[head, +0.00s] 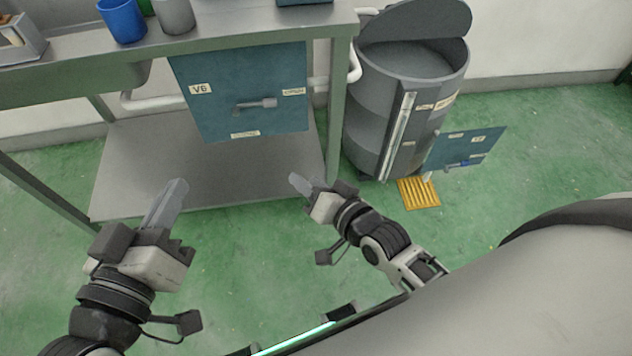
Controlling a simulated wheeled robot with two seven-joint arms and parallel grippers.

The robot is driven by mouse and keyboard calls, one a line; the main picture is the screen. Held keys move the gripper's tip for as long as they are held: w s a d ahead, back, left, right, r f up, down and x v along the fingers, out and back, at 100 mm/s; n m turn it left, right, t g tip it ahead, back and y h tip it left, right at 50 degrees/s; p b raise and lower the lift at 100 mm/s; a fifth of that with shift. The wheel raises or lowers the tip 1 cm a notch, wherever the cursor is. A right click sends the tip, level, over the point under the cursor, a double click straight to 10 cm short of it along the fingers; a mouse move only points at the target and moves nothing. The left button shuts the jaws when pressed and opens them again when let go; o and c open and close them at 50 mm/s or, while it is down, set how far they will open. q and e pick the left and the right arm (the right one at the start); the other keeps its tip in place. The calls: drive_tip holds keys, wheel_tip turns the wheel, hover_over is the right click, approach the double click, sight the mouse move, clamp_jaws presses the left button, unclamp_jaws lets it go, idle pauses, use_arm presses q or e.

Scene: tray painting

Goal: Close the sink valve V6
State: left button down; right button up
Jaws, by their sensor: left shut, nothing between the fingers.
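The valve panel V6 (215,115) is a blue plate under the steel counter, with a "V6" label at its upper left. Its grey lever handle (262,103) lies nearly horizontal and points right, toward a small label (293,92) too blurred to read. Another small label (245,134) sits at the panel's bottom edge, also unreadable. My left gripper (178,185) is shut and empty, below and left of the panel, apart from it. My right gripper (294,178) is below and right of the panel, apart from the lever; its finger gap cannot be made out.
The counter (230,22) holds a blue cup (123,20) and a grey cup (175,14). Its leg (336,110) stands right of the panel, above a lower shelf (150,160). A grey drum (375,110) and another blue valve panel (480,143) stand at right. A yellow floor grate (418,193) lies there.

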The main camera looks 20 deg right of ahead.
drive_tip(key=shift+s+a+r+n+g+p, duration=0.1)
drive_tip(key=shift+s+r+n+g+p, duration=0.2)
drive_tip(key=shift+s+n, duration=0.45)
drive_tip(key=shift+s+r+n+g+p, duration=0.2)
drive_tip(key=shift+s+r+n, duration=0.1)
drive_tip(key=shift+s+n, duration=0.4)
